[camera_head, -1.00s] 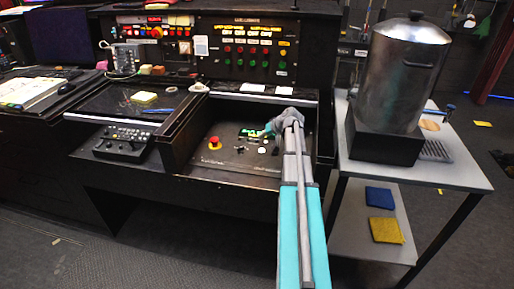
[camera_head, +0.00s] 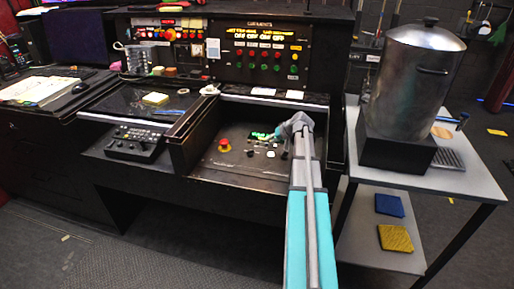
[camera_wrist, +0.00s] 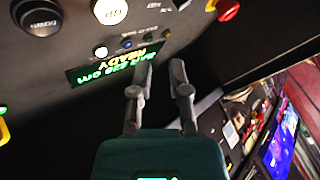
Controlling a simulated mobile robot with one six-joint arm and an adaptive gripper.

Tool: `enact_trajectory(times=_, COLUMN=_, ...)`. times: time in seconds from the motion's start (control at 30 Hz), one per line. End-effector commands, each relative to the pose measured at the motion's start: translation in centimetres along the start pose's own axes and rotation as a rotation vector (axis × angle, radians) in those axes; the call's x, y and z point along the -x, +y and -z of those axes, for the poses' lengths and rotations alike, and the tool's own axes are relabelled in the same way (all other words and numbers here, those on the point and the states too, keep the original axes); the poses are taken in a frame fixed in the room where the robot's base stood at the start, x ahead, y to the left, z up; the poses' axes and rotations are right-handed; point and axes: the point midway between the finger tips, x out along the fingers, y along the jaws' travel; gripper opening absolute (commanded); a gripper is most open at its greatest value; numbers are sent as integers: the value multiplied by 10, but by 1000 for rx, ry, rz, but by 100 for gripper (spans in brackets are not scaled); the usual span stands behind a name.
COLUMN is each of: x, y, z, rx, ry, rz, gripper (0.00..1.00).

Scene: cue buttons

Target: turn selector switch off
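The control panel (camera_head: 217,166) lies in the recessed desk tray. A green-lit display (camera_wrist: 118,66) shows upside-down text including "READY". My gripper (camera_wrist: 163,66) is open and empty, its two fingers apart beside the display. In the head view my gripper (camera_head: 292,128) is over the panel's right part and hides some of it.
A red emergency button (camera_head: 224,145) stands on the panel's left. Raised tray walls border the panel. A metal pot (camera_head: 408,85) stands on a side table (camera_head: 460,182) at right. An upright button panel (camera_head: 262,52) rises behind.

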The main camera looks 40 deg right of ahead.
Motion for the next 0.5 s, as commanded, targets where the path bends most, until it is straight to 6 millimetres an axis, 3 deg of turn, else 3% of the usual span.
enact_trajectory(times=0.07, x=-3, y=-7, z=-6, rx=6, ry=-13, rz=0, gripper=46)
enact_trajectory(times=0.27, x=-18, y=-41, z=-33, rx=38, ry=-82, rz=-9, gripper=47)
enact_trajectory(times=0.5, x=-40, y=-105, z=-94, rx=107, ry=-225, rz=-42, gripper=47)
